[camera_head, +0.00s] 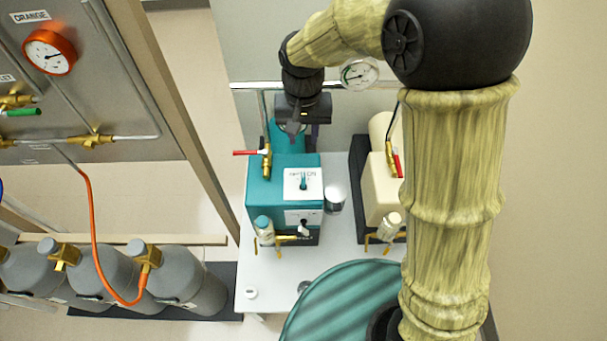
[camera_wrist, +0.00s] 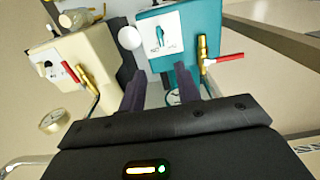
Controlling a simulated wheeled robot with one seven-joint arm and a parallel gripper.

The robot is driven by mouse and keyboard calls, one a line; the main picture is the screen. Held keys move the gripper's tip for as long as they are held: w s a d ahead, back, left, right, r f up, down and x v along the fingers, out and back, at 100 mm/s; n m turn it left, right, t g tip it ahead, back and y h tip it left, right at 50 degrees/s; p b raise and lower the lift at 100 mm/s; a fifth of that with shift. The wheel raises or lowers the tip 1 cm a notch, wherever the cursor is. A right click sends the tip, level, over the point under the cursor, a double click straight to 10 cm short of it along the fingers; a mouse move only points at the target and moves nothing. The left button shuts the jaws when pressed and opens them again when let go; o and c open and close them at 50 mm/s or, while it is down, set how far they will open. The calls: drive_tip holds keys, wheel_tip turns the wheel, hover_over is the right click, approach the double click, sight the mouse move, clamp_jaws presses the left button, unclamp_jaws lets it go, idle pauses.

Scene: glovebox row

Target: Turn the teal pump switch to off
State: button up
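The teal pump (camera_head: 262,192) stands on a white bench and also shows in the wrist view (camera_wrist: 205,35). Its teal switch (camera_head: 303,180) is a small lever on a white plate on the pump's top; it shows in the wrist view (camera_wrist: 159,36) too. The lever lies roughly along the plate's length; the printing beside it is too small to read. My gripper (camera_head: 294,130) is above the back of the pump, behind the switch and apart from it. In the wrist view its two dark fingers (camera_wrist: 162,85) are spread, with nothing between them.
A red-handled brass valve (camera_head: 266,158) rises beside the plate. A cream pump (camera_head: 378,190) with its own valve stands to the right. A metal rail (camera_head: 245,85) runs behind. A small bottle (camera_head: 263,229) and a white cylinder (camera_head: 334,199) are close to the teal pump.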

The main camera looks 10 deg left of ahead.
sight(303, 179)
wheel_tip(303, 179, down, 18)
drive_tip(key=p, duration=0.3)
drive_tip(key=shift+r+p, duration=0.25)
drive_tip(key=shift+p, duration=0.05)
clamp_jaws()
